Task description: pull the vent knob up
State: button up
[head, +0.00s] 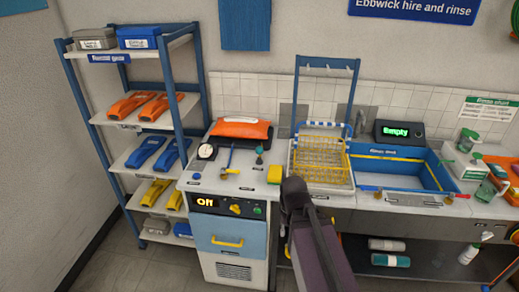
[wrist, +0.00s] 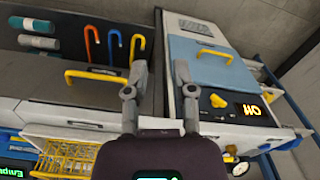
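My gripper (head: 293,184) is at the bench front, just right of the yellow block (head: 274,174). In the wrist view its two fingers (wrist: 157,78) are apart with nothing between them. A small dark green knob on a stem (head: 259,154) stands on the bench top behind the yellow block; I cannot tell for sure that it is the vent knob. The wrist view shows the yellow panel knob (wrist: 217,101) right of the fingers.
A gauge (head: 206,152), a blue-and-yellow tool (head: 229,160) and an orange case (head: 240,129) are on the bench. A yellow basket (head: 320,154) and a blue basin (head: 393,172) lie to the right. A shelf rack (head: 186,92) stands left.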

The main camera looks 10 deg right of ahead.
jog(key=o, duration=0.5)
jog(key=shift+t+y, duration=0.3)
jog(key=w, duration=0.2)
jog(key=w+r, duration=0.1)
jog(key=w, duration=0.1)
jog(key=shift+w+a+p, duration=0.2)
jog(key=shift+p, duration=0.15)
jog(key=shift+c, duration=0.2)
jog(key=t+y+p, duration=0.4)
jog(key=t, duration=0.4)
send_near(262, 149)
jog(key=s+r, duration=0.1)
jog(key=r, duration=0.1)
jog(key=shift+s+d+n, duration=0.2)
jog(key=shift+d+n, duration=0.1)
jog(key=shift+d, duration=0.1)
jog(key=shift+f, duration=0.1)
jog(key=shift+g, duration=0.3)
jog(key=b+x, duration=0.9)
jog(key=x, duration=0.4)
jog(key=shift+w+a+f, duration=0.1)
jog(key=shift+w+a, duration=0.1)
jog(key=shift+w, duration=0.15)
